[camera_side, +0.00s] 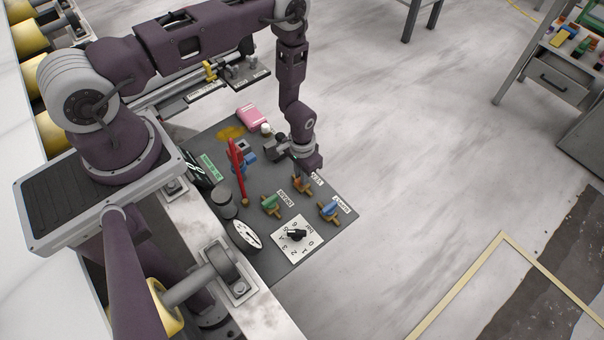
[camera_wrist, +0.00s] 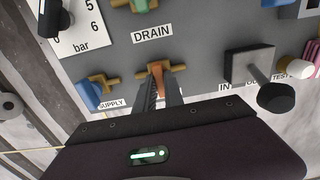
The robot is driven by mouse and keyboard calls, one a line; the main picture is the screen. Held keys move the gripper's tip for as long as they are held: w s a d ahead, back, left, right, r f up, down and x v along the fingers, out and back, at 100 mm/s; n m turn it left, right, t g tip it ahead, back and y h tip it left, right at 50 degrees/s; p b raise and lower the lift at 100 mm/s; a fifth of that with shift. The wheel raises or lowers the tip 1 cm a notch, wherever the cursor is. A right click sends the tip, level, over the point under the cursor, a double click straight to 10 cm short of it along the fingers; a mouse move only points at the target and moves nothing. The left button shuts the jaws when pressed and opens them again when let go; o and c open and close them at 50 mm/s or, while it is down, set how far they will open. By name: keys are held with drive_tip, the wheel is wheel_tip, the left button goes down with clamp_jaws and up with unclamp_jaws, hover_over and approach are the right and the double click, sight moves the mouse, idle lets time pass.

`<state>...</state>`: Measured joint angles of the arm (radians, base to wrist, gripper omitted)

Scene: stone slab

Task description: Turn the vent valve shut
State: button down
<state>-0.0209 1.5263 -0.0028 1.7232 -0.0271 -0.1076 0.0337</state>
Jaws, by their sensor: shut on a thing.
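The vent valve (camera_side: 303,186) is a brass fitting with an orange handle, set on the grey panel (camera_side: 322,244) beside a partly hidden label reading "VEN". In the wrist view its orange handle (camera_wrist: 156,67) lies at the tips of my gripper (camera_wrist: 160,84). My gripper (camera_side: 303,174) points down over the valve, its fingers shut on the handle. The fingers cover part of the handle, so its exact angle to the brass body is hard to tell.
Close by are the green-handled drain valve (camera_side: 270,204), the blue-handled supply valve (camera_side: 329,209) and a dial with a black knob (camera_side: 295,235). A red lever (camera_side: 238,168) stands tall at left. A black-knobbed lever (camera_wrist: 272,92) and a pink object (camera_side: 252,117) sit behind.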

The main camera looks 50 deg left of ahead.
drive_tip(key=c, duration=1.4)
unclamp_jaws()
drive_tip(key=shift+c, duration=0.2)
wheel_tip(320, 180, up, 7)
drive_tip(key=shift+r, duration=0.1)
